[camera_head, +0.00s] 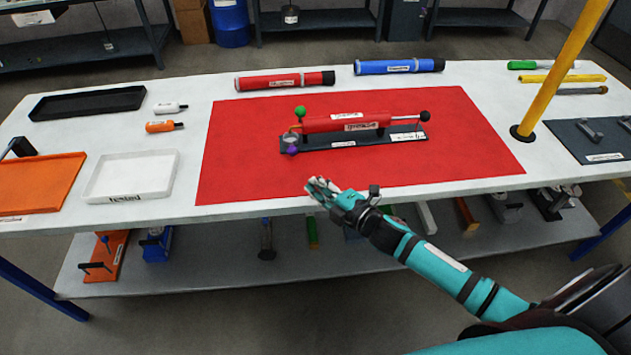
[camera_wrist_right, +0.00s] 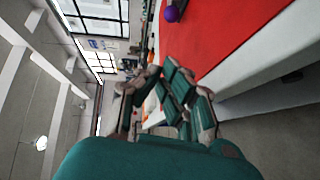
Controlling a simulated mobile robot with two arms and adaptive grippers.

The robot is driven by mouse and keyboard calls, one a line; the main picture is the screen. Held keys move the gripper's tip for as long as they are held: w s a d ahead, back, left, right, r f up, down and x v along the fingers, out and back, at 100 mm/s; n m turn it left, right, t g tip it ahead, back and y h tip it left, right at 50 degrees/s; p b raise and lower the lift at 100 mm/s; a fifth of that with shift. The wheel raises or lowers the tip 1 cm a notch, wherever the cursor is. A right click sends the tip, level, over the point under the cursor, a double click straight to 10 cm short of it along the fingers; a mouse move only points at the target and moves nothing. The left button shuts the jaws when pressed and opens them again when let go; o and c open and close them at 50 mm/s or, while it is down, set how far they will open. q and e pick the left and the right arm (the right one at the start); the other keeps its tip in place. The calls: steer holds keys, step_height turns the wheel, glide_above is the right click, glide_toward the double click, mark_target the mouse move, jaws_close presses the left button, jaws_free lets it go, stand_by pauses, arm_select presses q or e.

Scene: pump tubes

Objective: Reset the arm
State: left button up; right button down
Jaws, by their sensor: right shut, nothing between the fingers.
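My right arm (camera_head: 440,262) reaches in from the lower right in the head view. Its right gripper (camera_head: 320,190) is shut and empty, just over the front edge of the red mat (camera_head: 240,165). The gripper fingers (camera_wrist_right: 172,100) also fill the middle of the right wrist view, with nothing between them. Behind the gripper, a red pump tube (camera_head: 345,122) lies on a black stand (camera_head: 375,139) with a green ball, a black ball and a purple ball (camera_head: 292,150). The gripper is apart from the stand. The purple ball also shows in the right wrist view (camera_wrist_right: 172,14). My left gripper is not in view.
A red tube (camera_head: 285,81) and a blue tube (camera_head: 400,66) lie behind the mat. A yellow post (camera_head: 560,70) rises at the right. A white tray (camera_head: 130,177), an orange tray (camera_head: 38,182) and a black tray (camera_head: 88,102) are at the left.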

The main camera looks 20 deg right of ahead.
steer(key=shift+f, duration=0.1)
steer(key=s+a+f+m+g+h, duration=0.1)
steer(key=s+f+m+g+h, duration=0.2)
steer(key=s+m+g, duration=0.85)
steer(key=s+a+f+m+g+h, duration=0.2)
steer(key=s+m, duration=0.5)
steer(key=s, duration=1.1)
step_height(320, 180, down, 27)
steer(key=s+d, duration=0.2)
steer(key=s+d+f, duration=0.2)
steer(key=s+f, duration=1.3)
steer(key=s, duration=0.1)
steer(key=shift+d+g+h, duration=0.2)
steer(key=shift+g+h, duration=0.1)
steer(key=shift+g, duration=0.15)
steer(key=shift+f+n, duration=0.1)
steer(key=shift+n, duration=0.15)
